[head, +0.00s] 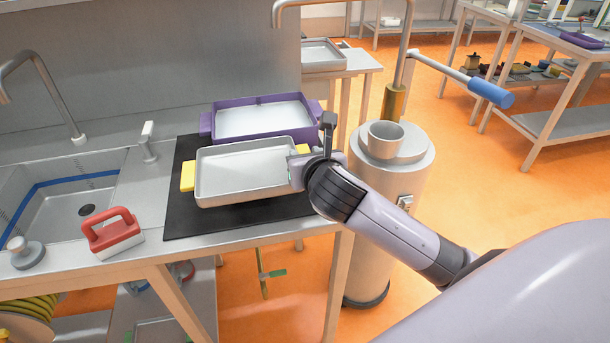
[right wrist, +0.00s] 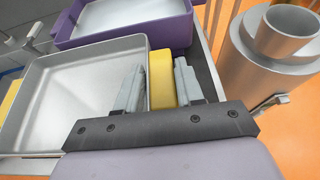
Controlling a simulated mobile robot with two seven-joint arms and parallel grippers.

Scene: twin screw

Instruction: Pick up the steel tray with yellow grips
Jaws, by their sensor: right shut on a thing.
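The steel tray (head: 240,188) with yellow grips sits on a black mat (head: 183,215) on the steel counter. Its left yellow grip (head: 188,176) is free. My right gripper (head: 300,162) is at the tray's right end. In the right wrist view its two fingers stand on either side of the right yellow grip (right wrist: 161,76), shut on it. The tray's wall (right wrist: 100,57) shows just left of the fingers in that view. The tray looks level; I cannot tell whether it is lifted off the mat. My left gripper is not in view.
A purple tray (head: 262,135) lies right behind the steel tray. A grey cylinder (head: 390,190) with a cup-shaped top and a blue-handled lever (head: 489,93) stands right of the counter. A red-handled block (head: 112,235), a tap and a sink (head: 70,208) are on the left.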

